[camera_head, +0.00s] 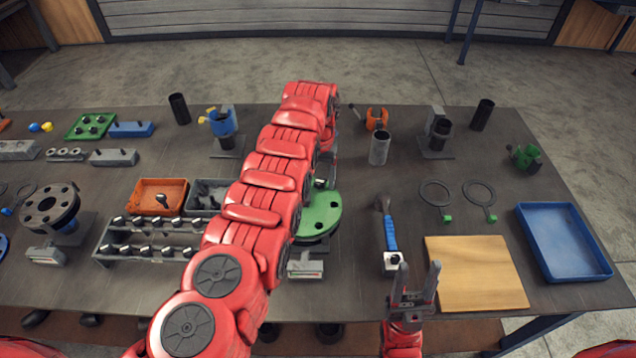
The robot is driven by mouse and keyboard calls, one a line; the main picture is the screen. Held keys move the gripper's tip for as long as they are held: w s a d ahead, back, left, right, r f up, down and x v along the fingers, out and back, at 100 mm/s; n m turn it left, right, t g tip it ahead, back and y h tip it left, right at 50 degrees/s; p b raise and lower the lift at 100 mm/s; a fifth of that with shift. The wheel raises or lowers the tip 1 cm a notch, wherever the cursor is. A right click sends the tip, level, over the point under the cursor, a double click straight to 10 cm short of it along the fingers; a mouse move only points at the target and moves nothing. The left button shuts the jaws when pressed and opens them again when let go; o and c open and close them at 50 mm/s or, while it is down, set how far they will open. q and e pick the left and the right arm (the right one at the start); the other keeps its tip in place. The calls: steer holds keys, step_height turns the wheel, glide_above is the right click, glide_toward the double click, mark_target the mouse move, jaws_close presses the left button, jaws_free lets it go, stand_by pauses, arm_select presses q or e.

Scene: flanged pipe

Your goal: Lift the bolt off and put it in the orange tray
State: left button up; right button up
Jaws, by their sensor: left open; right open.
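The orange tray (143,206) stands left of centre on the table, with a small dark piece in it. A green flange (321,216) lies right of my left arm, which hides its left part. My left gripper (327,181) is over the back of the flange, open and mostly hidden behind its own arm. Small dark parts show at the flange's top near the gripper; I cannot tell which is a bolt. My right gripper (414,283) is open and empty at the table's front, pointing up in the picture, left of the wooden board.
A rack of bolts (150,250) and a grey tray (205,193) sit beside the orange tray. A blue-handled tool (390,232), a wooden board (475,272) and a blue tray (563,243) lie on the right. A grey cylinder (379,149) stands behind the flange.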

mark_target(319, 181)
arm_select(q)
steer(key=shift+w+d, duration=0.1)
steer(key=shift+w, duration=0.05)
steer(key=shift+c, duration=0.2)
jaws_close()
steer(key=shift+r, duration=0.1)
steer(key=shift+r+b, duration=0.35)
steer(key=shift+r, duration=0.15)
step_height(319, 181, up, 6)
steer(key=shift+r+b, duration=0.2)
steer(key=shift+b, duration=0.95)
step_height(319, 181, up, 2)
steer(key=p, duration=0.2)
steer(key=shift+r+p, duration=0.25)
steer(key=shift+p, duration=0.15)
